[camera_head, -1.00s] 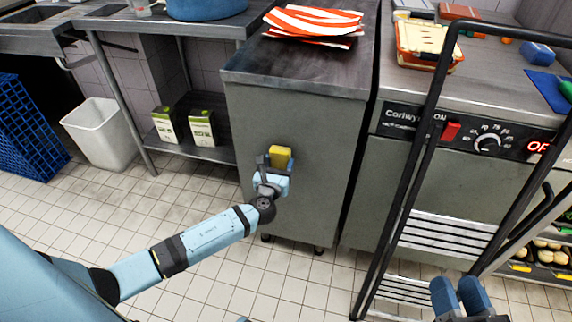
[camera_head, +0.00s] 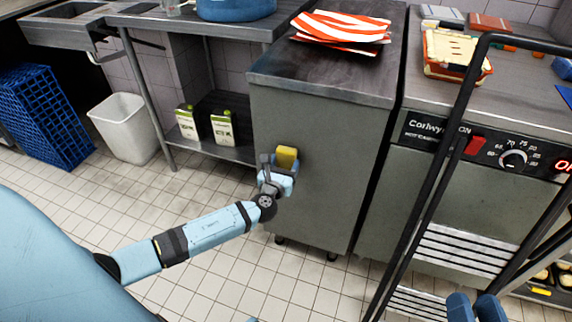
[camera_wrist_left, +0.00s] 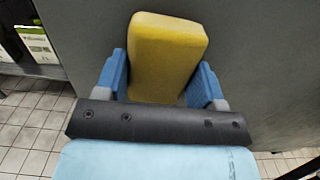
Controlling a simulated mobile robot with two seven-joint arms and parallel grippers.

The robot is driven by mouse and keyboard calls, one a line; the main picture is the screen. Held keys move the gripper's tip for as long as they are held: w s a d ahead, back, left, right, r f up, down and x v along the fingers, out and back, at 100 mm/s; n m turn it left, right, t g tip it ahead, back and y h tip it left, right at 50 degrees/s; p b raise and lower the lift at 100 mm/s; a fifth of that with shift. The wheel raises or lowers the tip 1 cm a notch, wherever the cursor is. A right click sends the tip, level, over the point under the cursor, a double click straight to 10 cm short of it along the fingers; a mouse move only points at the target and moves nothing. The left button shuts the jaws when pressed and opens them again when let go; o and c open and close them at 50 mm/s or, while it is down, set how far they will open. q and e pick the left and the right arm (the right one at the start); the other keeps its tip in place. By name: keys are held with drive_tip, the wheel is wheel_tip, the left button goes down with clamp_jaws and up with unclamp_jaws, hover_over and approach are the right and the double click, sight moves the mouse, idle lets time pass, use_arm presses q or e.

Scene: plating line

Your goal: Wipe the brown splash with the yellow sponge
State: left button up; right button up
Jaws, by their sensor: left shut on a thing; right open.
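The yellow sponge (camera_head: 287,157) is held by my left gripper (camera_head: 283,166), in front of the grey side of a steel cabinet. In the left wrist view the sponge (camera_wrist_left: 166,55) stands between the two blue fingers of my left gripper (camera_wrist_left: 165,80). I cannot tell whether the sponge touches the cabinet side. My right gripper (camera_head: 475,306) shows only its blue fingertips at the bottom edge of the head view, with a gap between them and nothing visible there. I cannot make out a brown splash in any view.
The cabinet (camera_head: 310,190) has a dark worktop with red-and-white striped papers (camera_head: 343,28). A heated unit (camera_head: 480,150) stands to its right, behind a black-framed rack (camera_head: 440,150). A white bin (camera_head: 124,128), blue crate (camera_head: 45,115) and two cartons (camera_head: 222,128) are at left. Tiled floor is open in front.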

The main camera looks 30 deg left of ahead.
use_arm(q)
drive_tip(key=shift+s, duration=0.6)
drive_tip(key=shift+p+v, duration=0.7)
drive_tip(key=shift+v, duration=1.65)
drive_tip(key=shift+s+d, duration=0.1)
drive_tip(key=shift+p+v, duration=0.35)
drive_tip(key=shift+v, duration=1)
drive_tip(key=shift+r, duration=0.1)
